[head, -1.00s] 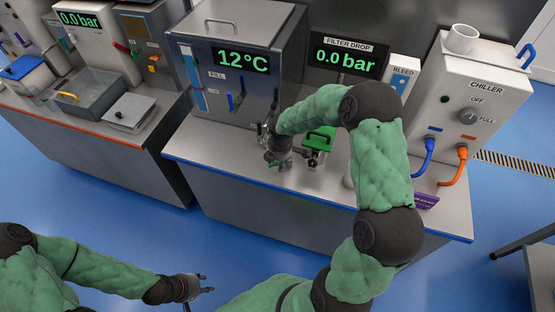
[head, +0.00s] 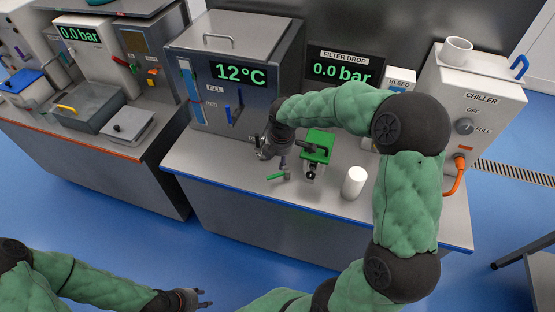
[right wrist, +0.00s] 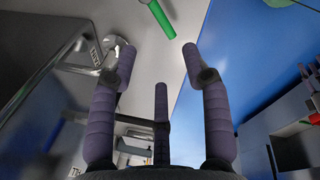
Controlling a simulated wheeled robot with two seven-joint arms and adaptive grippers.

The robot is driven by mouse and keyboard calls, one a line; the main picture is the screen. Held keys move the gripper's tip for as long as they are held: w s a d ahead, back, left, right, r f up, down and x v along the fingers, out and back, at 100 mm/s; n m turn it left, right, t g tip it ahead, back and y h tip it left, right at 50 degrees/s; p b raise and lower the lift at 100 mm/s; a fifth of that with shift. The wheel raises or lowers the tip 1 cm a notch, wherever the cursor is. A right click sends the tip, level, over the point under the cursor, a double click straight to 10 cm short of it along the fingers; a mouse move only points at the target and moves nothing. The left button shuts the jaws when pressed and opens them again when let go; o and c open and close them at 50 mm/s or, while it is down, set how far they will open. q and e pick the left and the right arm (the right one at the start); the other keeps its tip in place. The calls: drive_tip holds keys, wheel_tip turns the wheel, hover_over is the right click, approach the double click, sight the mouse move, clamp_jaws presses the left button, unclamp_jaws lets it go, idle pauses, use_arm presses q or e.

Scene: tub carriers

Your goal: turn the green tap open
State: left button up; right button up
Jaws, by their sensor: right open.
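The green tap's lever (head: 277,177) sticks out low at the front of the grey tank, on the bench. In the right wrist view the green lever (right wrist: 160,22) shows near the top edge, beyond my fingertips. My right gripper (head: 265,153) is just behind and left of the lever in the head view, pointing down beside the tank. Its purple fingers (right wrist: 160,55) are spread in the right wrist view, with nothing between them, and the lever is apart from them. My left gripper (head: 205,299) is low over the floor with its fingers apart, empty.
A green-topped filter block (head: 317,148) stands right of the lever, close to my right forearm. A white cylinder (head: 354,182) stands further right. The grey tank (head: 240,50) rises behind. The bench front (head: 230,190) is clear.

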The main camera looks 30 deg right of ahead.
drive_tip(key=c, duration=0.8)
drive_tip(key=shift+f+m, duration=0.15)
drive_tip(key=shift+m, duration=0.25)
clamp_jaws()
drive_tip(key=w+f+m+b, duration=0.1)
drive_tip(key=f+m, duration=0.3)
drive_tip(key=m, duration=0.1)
drive_tip(key=w+a+f+m+t+b, duration=0.1)
drive_tip(key=w+f+m+b, duration=0.1)
drive_tip(key=f+m, duration=0.2)
drive_tip(key=w+f+m+b, duration=0.2)
drive_tip(key=f+m, duration=0.2)
drive_tip(key=m, duration=0.4)
drive_tip(key=shift+a, duration=0.15)
